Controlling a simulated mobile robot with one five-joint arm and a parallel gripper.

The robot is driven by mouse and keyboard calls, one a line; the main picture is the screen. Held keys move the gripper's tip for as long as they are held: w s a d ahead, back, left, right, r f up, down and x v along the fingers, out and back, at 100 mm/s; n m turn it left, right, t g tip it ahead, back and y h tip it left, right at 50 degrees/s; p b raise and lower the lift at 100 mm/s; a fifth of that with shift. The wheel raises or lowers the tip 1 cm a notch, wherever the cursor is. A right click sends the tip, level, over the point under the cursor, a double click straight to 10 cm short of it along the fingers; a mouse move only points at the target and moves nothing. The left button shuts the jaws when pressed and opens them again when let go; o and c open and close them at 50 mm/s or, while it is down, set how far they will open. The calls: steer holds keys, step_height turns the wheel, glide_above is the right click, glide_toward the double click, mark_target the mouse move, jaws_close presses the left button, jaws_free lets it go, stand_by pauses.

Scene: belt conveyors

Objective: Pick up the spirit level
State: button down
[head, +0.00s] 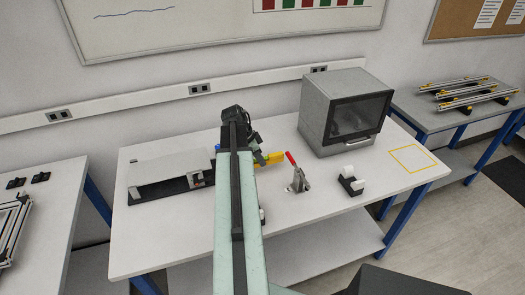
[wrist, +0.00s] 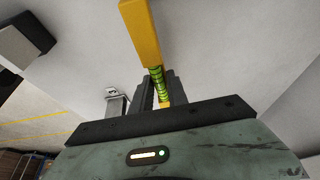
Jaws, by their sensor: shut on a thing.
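The spirit level is a yellow bar with a green vial, seen in the wrist view (wrist: 143,35). My gripper (wrist: 161,92) is shut on it, with the dark fingers on either side of the bar near the vial. The bar extends beyond the fingers to the top of the wrist view. In the head view, the yellow level (head: 270,158) shows at my gripper (head: 257,153), over the white workbench. My arm hides part of the gripper there, and the level's height above the bench is hard to tell.
On the workbench (head: 325,215) stand a red-handled clamp (head: 298,180), a black holder with white rolls (head: 351,182), a grey box with a dark window (head: 345,110) and a low flat unit (head: 165,175). A yellow outlined area (head: 412,158) at the right is empty.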

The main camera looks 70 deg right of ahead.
steer(key=a, duration=0.3)
steer(key=s+a, duration=0.1)
steer(key=a, duration=0.2)
steer(key=a+r, duration=0.1)
steer(key=a, duration=0.2)
steer(key=shift+s+a+p, duration=0.25)
steer(key=shift+s+p, duration=0.05)
steer(key=shift+p, duration=0.1)
